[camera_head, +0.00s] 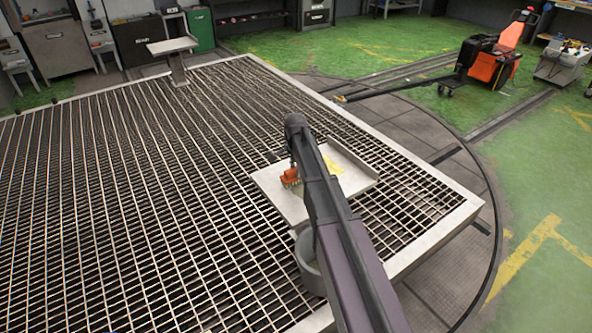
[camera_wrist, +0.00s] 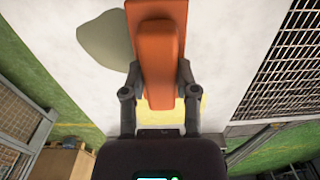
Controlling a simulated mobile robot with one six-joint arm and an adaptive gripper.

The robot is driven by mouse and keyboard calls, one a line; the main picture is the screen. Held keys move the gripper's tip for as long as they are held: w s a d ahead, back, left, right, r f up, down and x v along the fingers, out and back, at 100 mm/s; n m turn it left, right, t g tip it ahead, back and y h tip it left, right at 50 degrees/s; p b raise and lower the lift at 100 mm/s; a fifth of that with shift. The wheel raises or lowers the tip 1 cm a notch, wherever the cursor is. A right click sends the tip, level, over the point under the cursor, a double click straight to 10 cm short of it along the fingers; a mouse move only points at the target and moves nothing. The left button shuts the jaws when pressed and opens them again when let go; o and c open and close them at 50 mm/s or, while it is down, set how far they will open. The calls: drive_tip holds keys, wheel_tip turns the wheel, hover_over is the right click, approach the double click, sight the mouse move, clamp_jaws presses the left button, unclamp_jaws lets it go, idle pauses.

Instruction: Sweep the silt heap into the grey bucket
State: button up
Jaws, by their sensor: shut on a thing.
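My gripper (camera_wrist: 159,78) is shut on an orange-handled brush (camera_wrist: 160,35), with one finger on each side of the handle. In the head view the orange brush (camera_head: 289,176) is at the pale tray (camera_head: 273,197), its bristles low over or on the surface; contact is unclear. The silt heap (camera_wrist: 105,40) shows in the wrist view as a grey-olive patch on the pale surface, left of the handle. I cannot make it out in the head view, where my arm covers part of the tray. The grey bucket (camera_head: 307,262) stands below the tray's near edge, partly hidden by my arm.
The tray has a raised rim at the back right and a yellow patch (camera_head: 333,165). A wide metal grating (camera_head: 130,190) surrounds it. A small stand (camera_head: 174,47) is at the far left. An orange-black machine (camera_head: 490,62) is on the green floor, back right.

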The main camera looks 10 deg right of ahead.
drive_tip(key=shift+f+b, duration=0.35)
idle(0.3)
drive_tip(key=shift+s, duration=0.1)
drive_tip(key=shift+s+d+r, duration=0.1)
drive_tip(key=shift+s+d, duration=0.25)
drive_tip(key=shift+s, duration=0.5)
drive_tip(key=shift+s+d+r, duration=0.1)
drive_tip(key=shift+s+d, duration=0.2)
drive_tip(key=shift+s, duration=0.5)
drive_tip(key=shift+f, duration=0.1)
drive_tip(key=shift+s+d, duration=0.35)
drive_tip(key=shift+s, duration=0.55)
drive_tip(key=shift+s+d, duration=0.3)
drive_tip(key=shift+s, duration=0.55)
drive_tip(key=shift+s+f, duration=0.1)
drive_tip(key=shift+s+d, duration=0.35)
drive_tip(key=shift+s, duration=0.5)
drive_tip(key=shift+s+d, duration=0.3)
drive_tip(key=shift+s, duration=0.5)
